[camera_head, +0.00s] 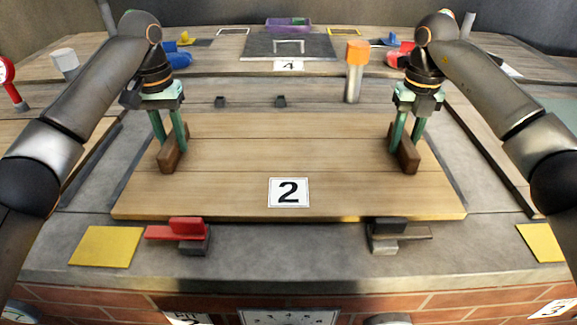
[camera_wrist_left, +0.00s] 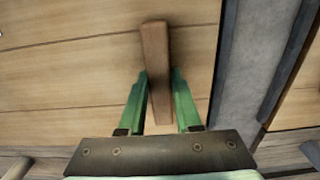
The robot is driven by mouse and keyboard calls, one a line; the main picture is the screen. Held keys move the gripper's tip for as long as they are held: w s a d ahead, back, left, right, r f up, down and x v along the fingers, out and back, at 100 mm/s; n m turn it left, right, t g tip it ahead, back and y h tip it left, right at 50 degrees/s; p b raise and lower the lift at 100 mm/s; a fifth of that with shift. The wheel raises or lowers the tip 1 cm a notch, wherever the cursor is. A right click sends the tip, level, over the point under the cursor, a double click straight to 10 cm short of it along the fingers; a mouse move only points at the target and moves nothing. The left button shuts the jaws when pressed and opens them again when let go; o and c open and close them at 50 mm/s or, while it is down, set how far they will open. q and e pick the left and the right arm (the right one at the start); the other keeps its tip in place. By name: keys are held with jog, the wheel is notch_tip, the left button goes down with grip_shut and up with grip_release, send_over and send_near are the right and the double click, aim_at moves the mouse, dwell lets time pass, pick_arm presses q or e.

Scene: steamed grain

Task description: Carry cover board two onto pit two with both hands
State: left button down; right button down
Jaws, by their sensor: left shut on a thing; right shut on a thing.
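Cover board two (camera_head: 240,190) is a wide light wooden board with a white "2" label (camera_head: 288,192) near its front edge and a dark wooden handle at each end. My left gripper (camera_head: 172,146) is shut on the left handle (camera_head: 168,162). The left handle (camera_wrist_left: 154,50) also shows between the green fingers of my left gripper (camera_wrist_left: 158,85) in the left wrist view. My right gripper (camera_head: 402,142) is shut on the right handle (camera_head: 407,160). The board covers the middle of the grey stone top. Pit two is not visible, and I cannot tell the board's height.
A red-handled clamp (camera_head: 180,233) and a dark-handled clamp (camera_head: 392,235) sit at the board's front edge. Yellow squares lie at left (camera_head: 106,246) and right (camera_head: 541,243). An orange-capped post (camera_head: 355,70) stands behind the board. Two small dark blocks (camera_head: 280,101) sit nearby.

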pick_arm(q)
jog(key=shift+f, duration=0.2)
pick_arm(e)
jog(key=shift+f, duration=0.2)
pick_arm(q)
jog(key=c, duration=0.6)
grip_release()
pick_arm(e)
jog(key=c, duration=0.6)
grip_release()
pick_arm(q)
jog(key=shift+r, duration=0.1)
pick_arm(e)
jog(key=shift+r, duration=0.1)
pick_arm(q)
notch_tip(320, 180, up, 12)
pick_arm(e)
notch_tip(320, 180, up, 12)
